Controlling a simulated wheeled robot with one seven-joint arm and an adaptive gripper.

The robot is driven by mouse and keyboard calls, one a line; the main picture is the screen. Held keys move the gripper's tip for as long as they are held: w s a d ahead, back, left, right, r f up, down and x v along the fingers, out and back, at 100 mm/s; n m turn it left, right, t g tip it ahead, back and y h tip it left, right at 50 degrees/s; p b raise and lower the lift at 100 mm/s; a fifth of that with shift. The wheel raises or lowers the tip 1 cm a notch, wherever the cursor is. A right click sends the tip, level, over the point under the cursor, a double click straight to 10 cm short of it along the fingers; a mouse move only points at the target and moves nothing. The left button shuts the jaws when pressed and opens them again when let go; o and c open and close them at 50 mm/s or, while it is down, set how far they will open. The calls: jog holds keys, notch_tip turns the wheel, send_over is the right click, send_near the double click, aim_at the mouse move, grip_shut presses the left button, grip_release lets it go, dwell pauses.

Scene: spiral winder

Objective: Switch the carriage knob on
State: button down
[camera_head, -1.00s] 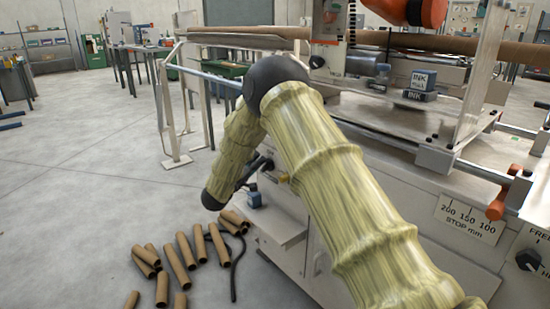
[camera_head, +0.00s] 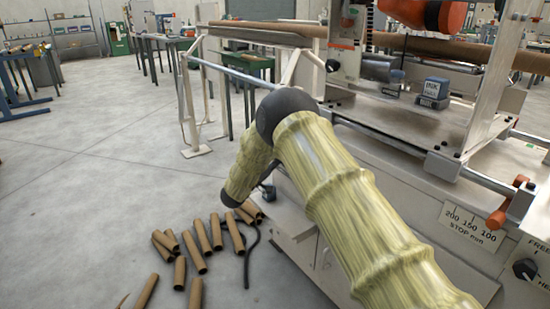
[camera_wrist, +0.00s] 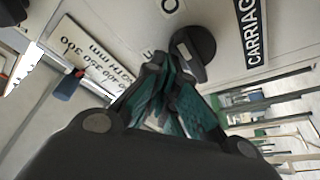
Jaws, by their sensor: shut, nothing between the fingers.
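In the wrist view a round black knob (camera_wrist: 193,46) sits on the pale machine panel, close to a dark plate with the word CARRIAGE (camera_wrist: 250,30). My gripper (camera_wrist: 158,72) is shut and empty, its teal and black fingers pointing at the panel just beside the knob. The fingertips overlap the knob's edge in the picture; I cannot tell whether they touch it. The fingers partly hide the markings around the knob. In the head view my gripper is out of sight. A black knob (camera_head: 525,268) with cut-off lettering shows there at the right edge.
A STOP mm scale plate (camera_head: 470,229) is on the machine front, below an orange-handled clamp (camera_head: 498,216). It also shows upside down in the wrist view (camera_wrist: 92,62). Cardboard tubes (camera_head: 202,237) lie on the floor at the machine's left. Open floor lies further left.

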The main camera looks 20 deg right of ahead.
notch_tip(320, 180, up, 4)
jog(key=r+p, duration=0.1)
jog(key=p, duration=0.3)
jog(key=s+a+f, duration=0.3)
jog(key=a+f, duration=0.1)
jog(key=a, duration=0.4)
jog(key=shift+a+f+p, duration=0.15)
jog(key=shift+a+p, duration=0.15)
jog(key=shift+p, duration=0.1)
jog(key=shift+s, duration=0.1)
